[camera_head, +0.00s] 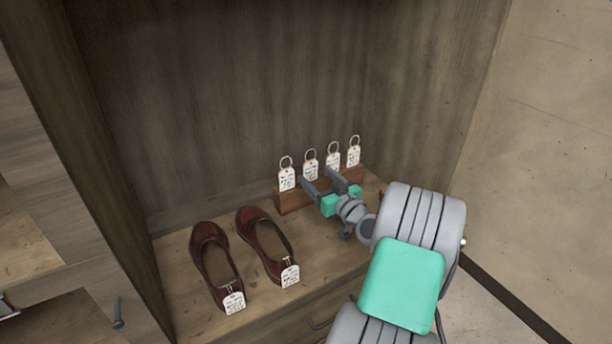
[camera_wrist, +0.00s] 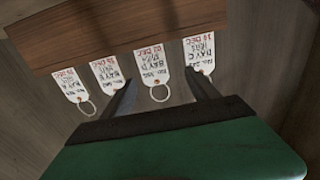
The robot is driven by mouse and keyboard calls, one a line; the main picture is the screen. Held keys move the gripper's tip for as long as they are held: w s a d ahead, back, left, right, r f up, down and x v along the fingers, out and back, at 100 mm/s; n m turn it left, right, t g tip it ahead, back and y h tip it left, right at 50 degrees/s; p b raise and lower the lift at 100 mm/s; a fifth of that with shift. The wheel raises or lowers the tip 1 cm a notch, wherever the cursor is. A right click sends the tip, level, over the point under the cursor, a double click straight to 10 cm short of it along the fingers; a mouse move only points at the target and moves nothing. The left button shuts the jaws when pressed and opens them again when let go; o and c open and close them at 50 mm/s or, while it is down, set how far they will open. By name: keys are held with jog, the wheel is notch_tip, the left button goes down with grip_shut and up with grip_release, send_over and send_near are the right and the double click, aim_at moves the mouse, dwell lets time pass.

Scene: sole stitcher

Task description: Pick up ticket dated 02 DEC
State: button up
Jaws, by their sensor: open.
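The ticket dated 02 DEC (camera_wrist: 152,66) is a white tag with a metal ring, third from the left in the wrist view. My gripper (camera_wrist: 155,80) is open and empty, with one dark finger on each side of this ticket in the wrist view. My gripper also shows in front of the rack in the head view (camera_head: 316,176). I cannot tell whether the fingertips reach past the ticket.
Two dark red shoes (camera_head: 215,265) (camera_head: 265,243) with tags stand left on the shelf (camera_head: 185,300). Wooden walls enclose the back and sides.

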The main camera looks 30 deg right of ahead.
aim_at(311, 169)
jog(key=w, duration=0.2)
jog(key=w+d, duration=0.1)
jog(key=w+p, duration=0.1)
jog(key=w, duration=0.1)
jog(key=shift+w+d+f, duration=0.15)
jog(key=shift+w+f, duration=0.15)
jog(key=shift+w, duration=0.05)
jog(key=shift+c, duration=0.6)
jog(key=c, duration=1.3)
jog(key=shift+r, duration=0.1)
